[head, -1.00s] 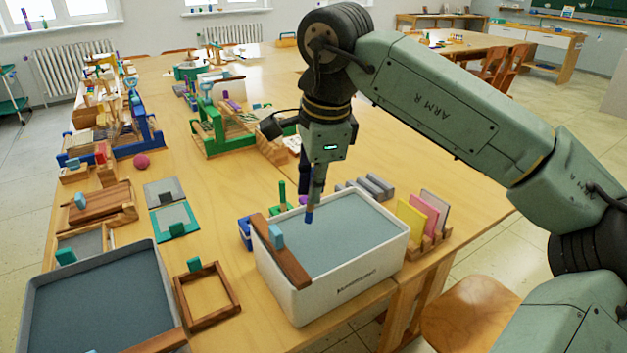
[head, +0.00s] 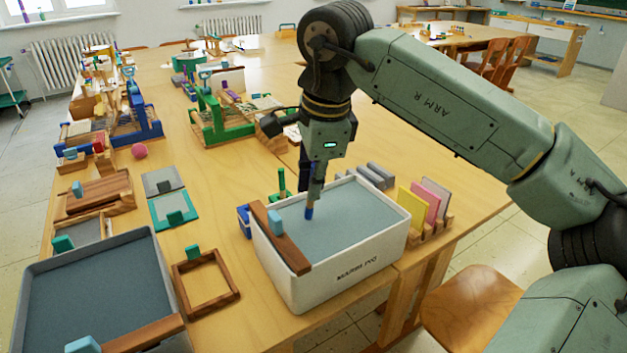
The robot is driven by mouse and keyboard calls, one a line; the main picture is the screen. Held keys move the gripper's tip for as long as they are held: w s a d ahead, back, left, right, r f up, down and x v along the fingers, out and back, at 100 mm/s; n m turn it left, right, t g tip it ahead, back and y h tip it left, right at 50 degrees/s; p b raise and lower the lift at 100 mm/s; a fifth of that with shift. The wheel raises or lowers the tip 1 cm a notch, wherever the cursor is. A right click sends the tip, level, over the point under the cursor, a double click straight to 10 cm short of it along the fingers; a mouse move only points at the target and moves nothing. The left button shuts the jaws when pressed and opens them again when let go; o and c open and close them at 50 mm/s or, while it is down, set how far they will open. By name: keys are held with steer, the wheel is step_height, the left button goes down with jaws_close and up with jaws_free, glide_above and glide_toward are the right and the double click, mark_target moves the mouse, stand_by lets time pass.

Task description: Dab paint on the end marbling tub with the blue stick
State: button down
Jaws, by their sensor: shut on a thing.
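The white marbling tub (head: 340,275) stands at the table's near right edge, filled with grey-blue liquid (head: 350,222). A brown wooden bar with a light blue knob (head: 280,238) lies across its left end. My gripper (head: 312,182) points straight down over the tub's far left part. It is shut on the blue stick (head: 309,212), whose dark blue tip is at or just above the liquid; I cannot tell if they touch. The fingers are small and partly dark in this view. No paint mark shows on the liquid.
A grey tray (head: 95,290) stands at the near left, with a wooden frame (head: 206,281) between it and the tub. A rack of coloured cards (head: 428,212) is right of the tub. A green loom (head: 225,120) stands behind.

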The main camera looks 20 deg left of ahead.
steer(key=shift+f, duration=0.15)
stand_by(0.3)
step_height(320, 180, up, 10)
steer(key=p, duration=0.8)
steer(key=shift+s, duration=0.1)
stand_by(0.9)
